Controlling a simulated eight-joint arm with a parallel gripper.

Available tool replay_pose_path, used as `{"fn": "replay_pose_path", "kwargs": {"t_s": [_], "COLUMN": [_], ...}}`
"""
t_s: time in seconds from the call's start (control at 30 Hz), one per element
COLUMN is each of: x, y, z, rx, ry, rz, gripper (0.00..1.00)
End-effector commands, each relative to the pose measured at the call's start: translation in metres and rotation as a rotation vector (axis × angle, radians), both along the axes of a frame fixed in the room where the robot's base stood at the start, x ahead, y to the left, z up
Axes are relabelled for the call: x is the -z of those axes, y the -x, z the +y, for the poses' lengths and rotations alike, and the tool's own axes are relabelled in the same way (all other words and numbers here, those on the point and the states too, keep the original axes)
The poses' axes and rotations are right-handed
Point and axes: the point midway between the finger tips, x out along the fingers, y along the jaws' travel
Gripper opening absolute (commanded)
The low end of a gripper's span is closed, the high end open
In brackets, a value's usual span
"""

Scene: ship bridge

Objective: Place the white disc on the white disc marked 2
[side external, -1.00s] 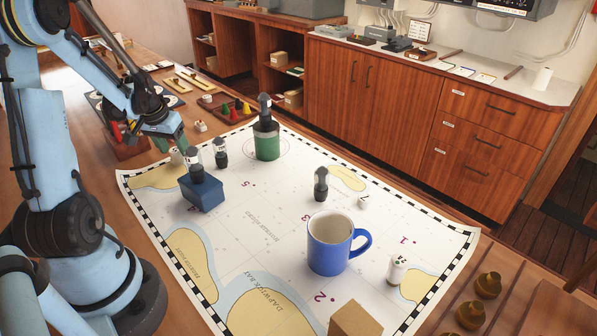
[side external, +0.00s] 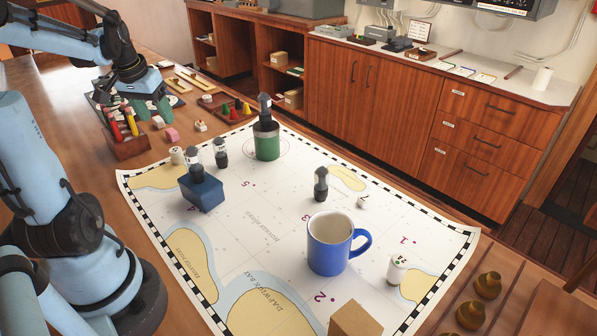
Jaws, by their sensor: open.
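My gripper (side external: 151,110) is open, its green fingers pointing down over the far left part of the table, beyond the chart. I see nothing between the fingers. A small white round piece (side external: 158,122) lies just below the fingers; I cannot tell whether it is one of the discs or whether they touch. A dark board (side external: 178,101) lies behind the gripper, mostly hidden by it and the arm. I cannot make out a disc marked 2; the purple 2 near the front is printed on the chart (side external: 262,222).
A holder with red and yellow markers (side external: 125,143) stands left of the gripper. A pink block (side external: 172,134) and a white block (side external: 201,126) lie nearby.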

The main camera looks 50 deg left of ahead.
Motion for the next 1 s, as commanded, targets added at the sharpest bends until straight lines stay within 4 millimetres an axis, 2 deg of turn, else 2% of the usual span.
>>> {"fn": "replay_pose_path", "kwargs": {"t_s": [0.13,0.23,0.4,0.47,0.6,0.7,0.83,1.0], "x": [-0.006,-0.009,-0.014,-0.014,-0.011,-0.007,-0.002,0.0], "y": [-0.009,-0.027,-0.058,-0.064,-0.067,-0.064,-0.058,-0.054], "z": [-0.015,-0.047,-0.131,-0.161,-0.228,-0.265,-0.296,-0.311], "rx": [0.026,0.085,0.232,0.286,0.406,0.48,0.544,0.576], "ry": [-0.01,-0.033,-0.085,-0.098,-0.114,-0.114,-0.107,-0.1], "rz": [-0.008,-0.028,-0.099,-0.13,-0.211,-0.264,-0.313,-0.34], "gripper": [0.6,0.6,0.6,0.6,0.6,0.6,0.6,0.6]}}
